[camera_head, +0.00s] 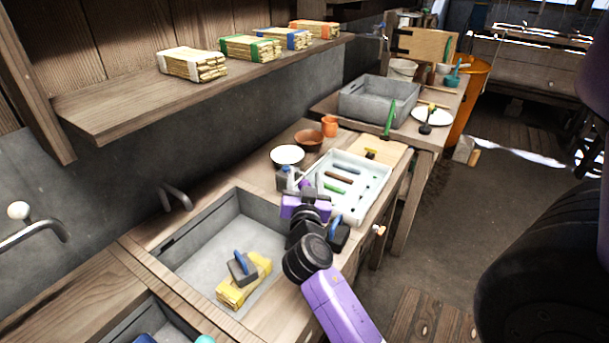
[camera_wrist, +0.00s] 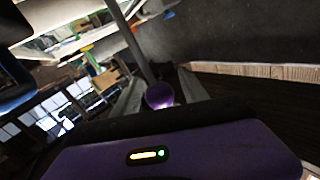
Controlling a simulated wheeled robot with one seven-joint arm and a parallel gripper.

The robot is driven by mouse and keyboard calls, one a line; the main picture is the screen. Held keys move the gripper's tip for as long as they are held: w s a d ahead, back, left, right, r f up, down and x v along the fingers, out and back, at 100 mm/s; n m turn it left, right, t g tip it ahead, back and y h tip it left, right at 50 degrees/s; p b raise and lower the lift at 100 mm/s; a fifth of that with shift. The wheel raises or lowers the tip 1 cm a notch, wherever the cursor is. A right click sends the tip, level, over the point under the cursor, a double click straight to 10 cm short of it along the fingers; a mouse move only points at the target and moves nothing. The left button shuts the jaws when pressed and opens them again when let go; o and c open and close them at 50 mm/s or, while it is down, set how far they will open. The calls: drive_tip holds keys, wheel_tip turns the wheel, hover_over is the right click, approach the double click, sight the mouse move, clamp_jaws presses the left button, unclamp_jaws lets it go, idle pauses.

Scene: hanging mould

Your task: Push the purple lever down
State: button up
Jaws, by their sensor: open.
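A rounded purple knob (camera_wrist: 160,95), which looks like the end of the purple lever, shows in the wrist view between the two fingers of my gripper (camera_wrist: 158,76). A dark grey bar rises behind it, and I cannot tell whether they are joined. The fingers stand apart on either side of the knob; contact cannot be judged. In the head view my gripper (camera_head: 289,179) is at the far side of the sink, beside the white tray.
The sink (camera_head: 193,250) holds a yellow block (camera_head: 240,288) with a blue-handled tool on it. A white slotted tray (camera_head: 352,205) and white bowl (camera_head: 287,155) stand near my gripper. A shelf (camera_head: 120,110) overhangs the wall side. Open floor lies right.

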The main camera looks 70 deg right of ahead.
drive_tip(key=shift+w+d, duration=0.1)
drive_tip(key=shift+d, duration=0.1)
drive_tip(key=shift+c, duration=0.2)
clamp_jaws()
idle(1.2)
